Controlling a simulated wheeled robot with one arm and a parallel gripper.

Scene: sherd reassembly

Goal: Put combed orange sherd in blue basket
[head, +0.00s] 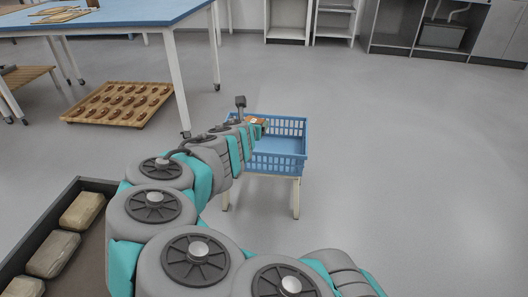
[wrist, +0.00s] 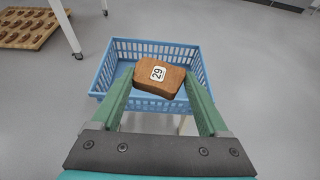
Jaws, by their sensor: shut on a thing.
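The orange-brown sherd (wrist: 160,79) has a white label reading 29 and sits between the green fingers of my gripper (wrist: 159,88) in the wrist view. Combing on it cannot be made out. My gripper is shut on it and holds it over the blue basket (wrist: 107,72). In the head view the blue basket (head: 279,163) stands on a small light-legged stand, and a bit of the sherd (head: 257,120) shows at its back left. My arm hides most of my gripper there. How far the sherd is above the basket floor is unclear.
A wooden board with rows of brown pieces (head: 119,103) lies on the floor at left. A dark tray (head: 92,183) with several tan blocks is at lower left. The floor right of the basket is clear.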

